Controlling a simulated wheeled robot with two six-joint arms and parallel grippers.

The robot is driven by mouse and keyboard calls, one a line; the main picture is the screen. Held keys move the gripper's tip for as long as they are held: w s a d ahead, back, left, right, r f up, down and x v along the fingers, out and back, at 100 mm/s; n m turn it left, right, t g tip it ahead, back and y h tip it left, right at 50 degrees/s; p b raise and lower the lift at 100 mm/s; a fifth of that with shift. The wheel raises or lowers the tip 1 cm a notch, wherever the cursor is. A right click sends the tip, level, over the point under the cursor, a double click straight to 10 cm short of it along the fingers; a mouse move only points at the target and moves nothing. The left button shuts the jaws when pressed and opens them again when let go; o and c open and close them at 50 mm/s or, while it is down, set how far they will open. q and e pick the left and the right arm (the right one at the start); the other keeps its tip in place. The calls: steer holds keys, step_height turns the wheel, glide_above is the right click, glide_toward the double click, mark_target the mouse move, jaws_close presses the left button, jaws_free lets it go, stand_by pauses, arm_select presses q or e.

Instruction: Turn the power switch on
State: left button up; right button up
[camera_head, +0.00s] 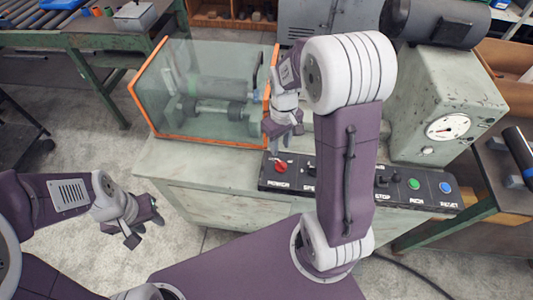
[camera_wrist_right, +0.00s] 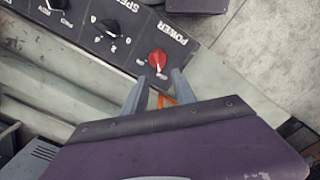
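My right gripper (camera_head: 275,146) is above and slightly left of the knob. In the wrist view its two fingers (camera_wrist_right: 160,78) are spread apart and empty, with the knob just beyond the tips; contact is not visible. My left gripper (camera_head: 147,232) hangs at the left, away from the panel, with its fingers apart and empty.
The panel also has a black speed knob (camera_wrist_right: 110,28), a green button (camera_head: 413,184) and a blue button (camera_head: 446,188). A grey housing with a dial gauge (camera_head: 447,127) is at right.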

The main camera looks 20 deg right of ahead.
mark_target(281, 163)
steer(key=shift+s+d+f, duration=0.5)
steer(key=shift+s, duration=0.05)
steer(key=f, duration=0.4)
steer(key=f+b, duration=0.1)
steer(key=f, duration=0.1)
steer(key=shift+w+a+f, duration=0.3)
steer(key=shift+f, duration=0.1)
steer(key=shift+s+d+f, duration=0.1)
steer(key=shift+d+f, duration=0.05)
steer(key=shift+f, duration=0.45)
steer(key=shift+c, duration=0.3)
jaws_close()
